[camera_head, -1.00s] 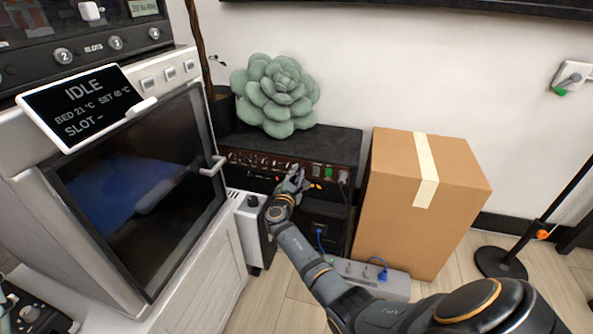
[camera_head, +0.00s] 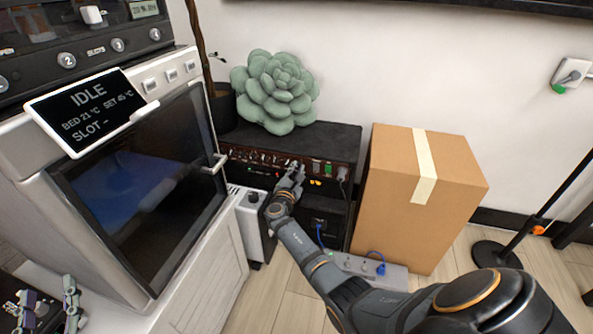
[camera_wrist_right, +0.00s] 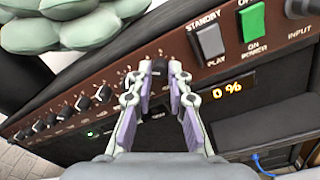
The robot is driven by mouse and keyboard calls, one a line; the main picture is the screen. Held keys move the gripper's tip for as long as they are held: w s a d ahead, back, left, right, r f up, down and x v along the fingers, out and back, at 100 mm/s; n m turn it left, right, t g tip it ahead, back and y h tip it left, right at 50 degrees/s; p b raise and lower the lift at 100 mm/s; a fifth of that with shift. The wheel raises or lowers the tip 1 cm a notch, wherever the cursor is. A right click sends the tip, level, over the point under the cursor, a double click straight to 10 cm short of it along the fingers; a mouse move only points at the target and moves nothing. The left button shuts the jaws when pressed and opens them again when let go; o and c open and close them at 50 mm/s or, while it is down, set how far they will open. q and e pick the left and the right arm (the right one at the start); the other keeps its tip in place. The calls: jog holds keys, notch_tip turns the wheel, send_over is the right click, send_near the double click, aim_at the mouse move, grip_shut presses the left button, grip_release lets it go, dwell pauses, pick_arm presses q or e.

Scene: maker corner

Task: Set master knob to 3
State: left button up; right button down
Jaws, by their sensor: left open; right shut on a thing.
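The amplifier (camera_head: 340,139) is a black box with a dark red front panel, standing by the wall. In the right wrist view, a row of small black knobs (camera_wrist_right: 84,102) runs along its panel (camera_wrist_right: 193,74). My right gripper (camera_head: 293,172) is at this panel. In the right wrist view, my right gripper (camera_wrist_right: 161,78) is shut on the knob at the right end of the row, left of the switches. The fingers mostly hide this knob, and its label and pointer cannot be read. My left gripper (camera_head: 54,302) is open and empty at the lower left.
A grey STANDBY/PLAY switch (camera_wrist_right: 210,41) and a green ON/POWER switch (camera_wrist_right: 252,22) sit right of the gripper. A green succulent (camera_head: 275,93) is on the amplifier. A cardboard box (camera_head: 418,205) stands to the right, an oven-like machine (camera_head: 226,212) to the left.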

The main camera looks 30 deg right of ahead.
jog(key=shift+f, duration=0.1)
jog(key=c, duration=1.5)
grip_release()
jog(key=shift+c, duration=0.2)
jog(key=v, duration=1.2)
jog(key=shift+s, duration=0.1)
